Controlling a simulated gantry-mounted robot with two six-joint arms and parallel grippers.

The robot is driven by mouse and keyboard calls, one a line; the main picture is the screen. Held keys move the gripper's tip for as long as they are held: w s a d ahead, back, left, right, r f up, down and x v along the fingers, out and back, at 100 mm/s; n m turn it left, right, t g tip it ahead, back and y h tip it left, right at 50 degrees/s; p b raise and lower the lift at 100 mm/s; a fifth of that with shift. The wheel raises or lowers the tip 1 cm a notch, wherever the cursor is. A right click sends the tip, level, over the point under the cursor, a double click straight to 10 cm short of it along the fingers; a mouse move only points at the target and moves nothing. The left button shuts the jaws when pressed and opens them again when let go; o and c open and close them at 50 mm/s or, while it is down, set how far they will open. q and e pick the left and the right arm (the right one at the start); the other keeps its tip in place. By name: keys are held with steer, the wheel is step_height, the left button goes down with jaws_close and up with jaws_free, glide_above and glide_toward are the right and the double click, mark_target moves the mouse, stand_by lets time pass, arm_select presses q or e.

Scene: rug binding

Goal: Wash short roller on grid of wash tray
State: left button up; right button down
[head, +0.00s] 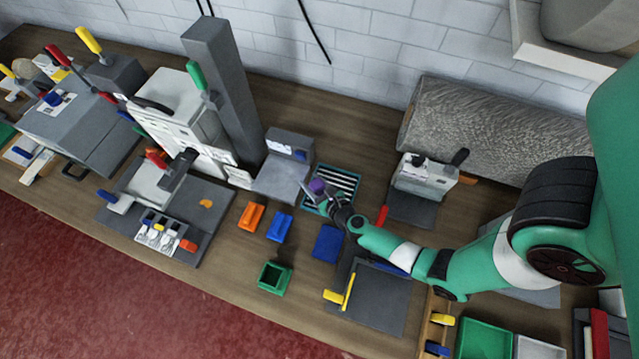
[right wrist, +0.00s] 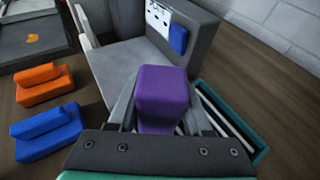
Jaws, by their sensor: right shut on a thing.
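My right gripper (head: 323,192) is shut on a purple block (right wrist: 162,95), which I take for the handle of the short roller. The purple also shows in the head view (head: 317,185). The roller's working end is hidden beneath the handle and fingers. The wash tray (head: 354,172) is teal with pale bars over a dark inside. The gripper is at the tray's left side in the head view; whether the roller touches the grid I cannot tell. In the right wrist view the tray (right wrist: 262,150) shows right of the fingers. My left gripper is not in view.
A grey stand (head: 283,170) is close on the left of the tray. Orange (head: 251,215) and blue (head: 280,227) blocks, a blue pad (head: 327,243) and a green bin (head: 274,277) lie nearer the front. A grey-white device (head: 424,178) and a rolled grey rug (head: 490,125) are at right.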

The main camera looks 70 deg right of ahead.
mark_target(323, 186)
steer(key=shift+w, duration=0.2)
steer(key=shift+s, duration=0.15)
steer(key=shift+s+a, duration=0.1)
steer(key=shift+s, duration=1.75)
steer(key=shift+s+f+b, duration=0.15)
steer(key=shift+s+b, duration=0.4)
steer(key=shift+s, duration=1.3)
step_height(323, 186, up, 8)
steer(key=p, duration=0.8)
